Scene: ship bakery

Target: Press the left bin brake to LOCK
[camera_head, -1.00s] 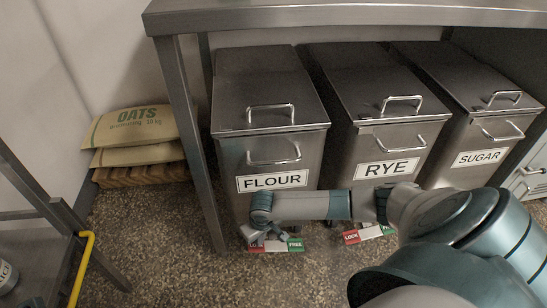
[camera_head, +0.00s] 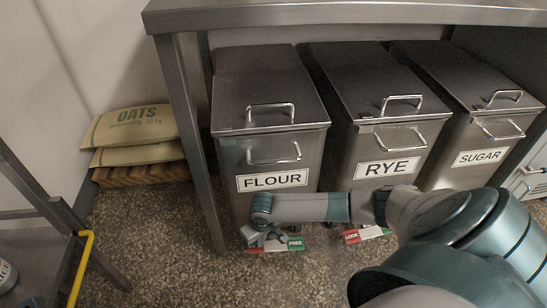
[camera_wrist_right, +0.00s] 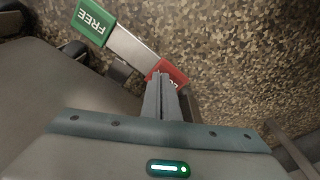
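The left bin is the steel FLOUR bin (camera_head: 272,150). Its brake pedal sits low at its front, with a green FREE end (camera_head: 296,245) on the right and a red LOCK end on the left, mostly hidden by my gripper in the head view. The right wrist view shows the green end (camera_wrist_right: 93,22) and the red end (camera_wrist_right: 172,72). My right gripper (camera_head: 258,241) points down at the red end. Its fingers (camera_wrist_right: 161,82) are together with nothing between them, and their tips overlap the red end; whether they touch it I cannot tell. My left gripper is not in view.
The RYE bin (camera_head: 385,150) with its own red and green pedal (camera_head: 367,234) and the SUGAR bin (camera_head: 480,140) stand to the right. A table leg (camera_head: 190,150) rises just left of the FLOUR bin. OATS sacks (camera_head: 137,125) lie farther left. The floor in front is clear.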

